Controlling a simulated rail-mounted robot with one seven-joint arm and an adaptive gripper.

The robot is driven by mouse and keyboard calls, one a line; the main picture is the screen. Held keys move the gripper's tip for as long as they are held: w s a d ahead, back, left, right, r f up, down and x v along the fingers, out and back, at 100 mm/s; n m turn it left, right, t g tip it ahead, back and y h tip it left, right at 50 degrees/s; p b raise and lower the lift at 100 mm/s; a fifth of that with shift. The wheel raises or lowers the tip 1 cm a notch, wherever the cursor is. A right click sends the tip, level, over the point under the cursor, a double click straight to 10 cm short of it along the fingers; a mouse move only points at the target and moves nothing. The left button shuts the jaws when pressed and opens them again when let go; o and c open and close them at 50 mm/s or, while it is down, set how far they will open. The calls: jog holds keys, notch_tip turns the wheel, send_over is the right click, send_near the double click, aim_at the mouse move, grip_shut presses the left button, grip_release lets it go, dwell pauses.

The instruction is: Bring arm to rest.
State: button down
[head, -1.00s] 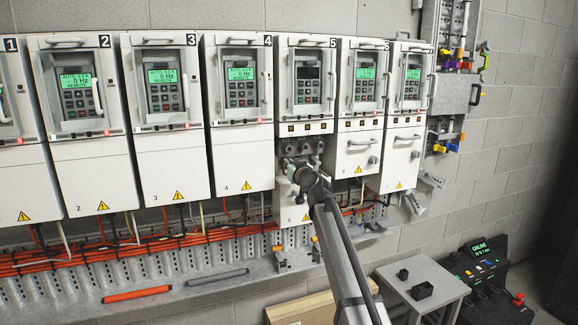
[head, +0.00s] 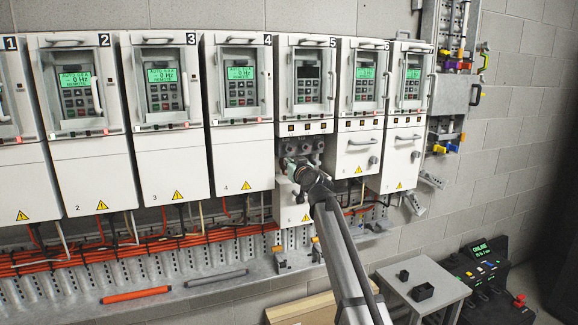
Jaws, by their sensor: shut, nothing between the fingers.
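My arm reaches up from the lower right toward drive 5 (head: 305,84) in the head view. My gripper (head: 287,164) is at the open lower bay of drive 5, close to its dark terminals (head: 306,145). The fingertips are small and partly hidden by the wrist; they appear shut with nothing held. I cannot tell whether they touch the drive. Drive 5's display is dark, while the displays of the other drives that I can make out are lit green. Its lower cover (head: 292,210) sits low, below the terminals, partly behind my arm.
Drive 4 (head: 240,155) and drive 6 (head: 357,150) flank the bay closely. A metal ledge (head: 225,290) with an orange bar (head: 136,294) and a grey bar (head: 216,277) runs below. A small grey table (head: 424,278) and a black console (head: 484,275) stand at lower right.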

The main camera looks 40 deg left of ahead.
jog(key=b+v, duration=0.3)
jog(key=v, duration=0.6)
jog(key=shift+d+b, duration=0.3)
jog(key=shift+s, duration=0.15)
